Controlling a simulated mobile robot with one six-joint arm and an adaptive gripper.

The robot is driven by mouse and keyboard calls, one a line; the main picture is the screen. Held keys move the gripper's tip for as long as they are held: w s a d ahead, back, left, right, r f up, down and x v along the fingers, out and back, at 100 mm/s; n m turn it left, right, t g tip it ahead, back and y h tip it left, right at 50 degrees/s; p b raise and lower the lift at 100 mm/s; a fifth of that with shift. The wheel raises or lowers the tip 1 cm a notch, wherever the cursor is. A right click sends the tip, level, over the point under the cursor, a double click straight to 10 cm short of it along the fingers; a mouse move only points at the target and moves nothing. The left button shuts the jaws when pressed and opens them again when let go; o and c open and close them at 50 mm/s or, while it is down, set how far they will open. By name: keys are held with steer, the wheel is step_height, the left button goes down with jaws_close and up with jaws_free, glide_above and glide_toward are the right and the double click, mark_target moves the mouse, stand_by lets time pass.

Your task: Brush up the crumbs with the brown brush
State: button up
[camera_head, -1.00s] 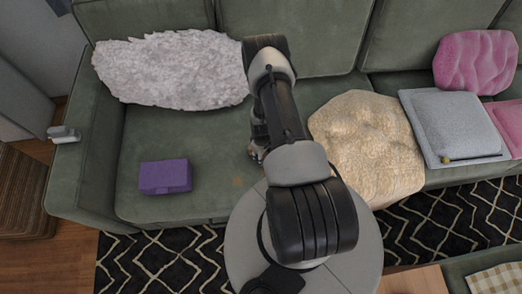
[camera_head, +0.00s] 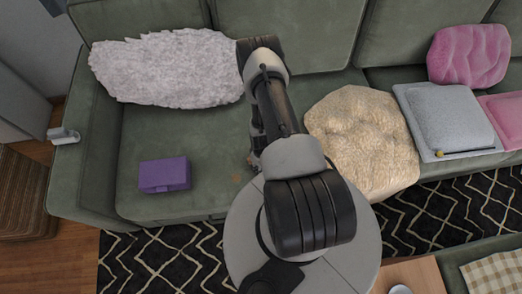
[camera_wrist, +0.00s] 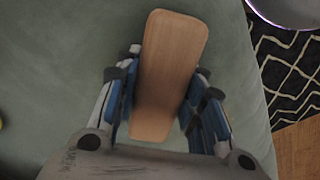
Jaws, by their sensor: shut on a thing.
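In the wrist view my gripper (camera_wrist: 168,66) is shut on the brown brush (camera_wrist: 172,50), whose smooth wooden back faces the camera between the blue-padded fingers. Its bristles are hidden beneath. The brush is over the green sofa seat, near its front edge; I cannot tell whether it touches the fabric. In the head view my arm hides the brush and most of the gripper. A small patch of brownish crumbs (camera_head: 237,178) lies on the seat, just left of the gripper in the head view.
A purple box (camera_head: 165,174) sits left of the crumbs on the sofa seat (camera_head: 205,135). A fluffy white cushion (camera_head: 165,70) leans behind. A cream cushion (camera_head: 362,140) is close right of my arm. Grey (camera_head: 447,120) and pink (camera_head: 470,55) cushions lie farther right. Patterned rug (camera_head: 165,255) covers the floor.

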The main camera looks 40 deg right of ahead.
steer(key=shift+s+a+r, duration=0.1)
steer(key=shift+s+a, duration=0.4)
steer(key=shift+s, duration=0.25)
steer(key=shift+s+a+p, duration=0.3)
steer(key=shift+s+a, duration=0.2)
steer(key=shift+s, duration=0.25)
steer(key=shift+s+a+p, duration=0.25)
steer(key=shift+s+a, duration=0.25)
steer(key=shift+s, duration=0.25)
steer(key=shift+w+r+p, duration=0.1)
steer(key=shift+r+p, duration=2.2)
steer(key=shift+r, duration=0.6)
steer(key=shift+r+p, duration=1.05)
steer(key=shift+r, duration=0.4)
